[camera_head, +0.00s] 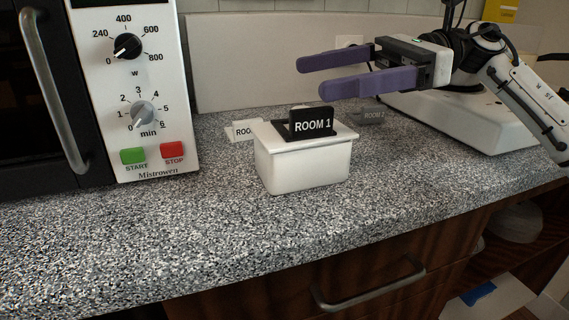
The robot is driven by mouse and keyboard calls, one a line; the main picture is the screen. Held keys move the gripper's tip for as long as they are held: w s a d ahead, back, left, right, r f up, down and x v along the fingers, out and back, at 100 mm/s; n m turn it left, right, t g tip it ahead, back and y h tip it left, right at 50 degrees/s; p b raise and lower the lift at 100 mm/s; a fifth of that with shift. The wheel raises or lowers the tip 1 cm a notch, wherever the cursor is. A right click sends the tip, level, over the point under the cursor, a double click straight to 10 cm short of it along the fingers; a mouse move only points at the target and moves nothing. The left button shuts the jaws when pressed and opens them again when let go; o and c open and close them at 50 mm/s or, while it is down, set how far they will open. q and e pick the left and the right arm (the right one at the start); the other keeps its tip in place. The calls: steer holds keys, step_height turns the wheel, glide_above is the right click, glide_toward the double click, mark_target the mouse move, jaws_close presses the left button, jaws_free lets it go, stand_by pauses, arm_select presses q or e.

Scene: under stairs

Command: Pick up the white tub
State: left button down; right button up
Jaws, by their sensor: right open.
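The white tub (303,169) stands upright on the speckled counter, a little right of the microwave. It has a wide flat rim or lid, and a black "ROOM 1" sign (312,124) sits on top of it. My right gripper (311,77) comes in from the right, above and slightly behind the tub. Its two purple fingers are apart, point left and hold nothing. They do not touch the tub or the sign. My left gripper is not in view.
A microwave (150,90) with dials stands at the left. A white "ROOM" card (243,130) and a grey "ROOM 2" sign (372,116) lie behind the tub. A white appliance (490,122) stands at the back right. The counter (230,235) in front is clear, above a drawer handle (370,287).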

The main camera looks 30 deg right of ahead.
mark_target(297, 159)
steer(key=f+g, duration=0.1)
steer(key=f, duration=0.1)
steer(key=s+f+g, duration=0.1)
steer(key=f, duration=0.1)
steer(key=shift+a+h, duration=0.2)
steer(key=shift+h, duration=0.2)
steer(key=shift+n+g+h, duration=0.4)
steer(key=shift+n+g, duration=0.1)
steer(key=f, duration=0.1)
steer(key=d+f, duration=0.1)
steer(key=f, duration=0.1)
steer(key=d+f, duration=0.1)
steer(key=shift+s+f, duration=0.2)
steer(key=shift+f, duration=0.55)
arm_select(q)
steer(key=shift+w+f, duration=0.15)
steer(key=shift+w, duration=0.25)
arm_select(e)
steer(key=shift+x, duration=3.7)
steer(key=shift+s, duration=0.1)
steer(key=c, duration=1.4)
steer(key=shift+r, duration=0.15)
steer(key=shift+c, duration=0.2)
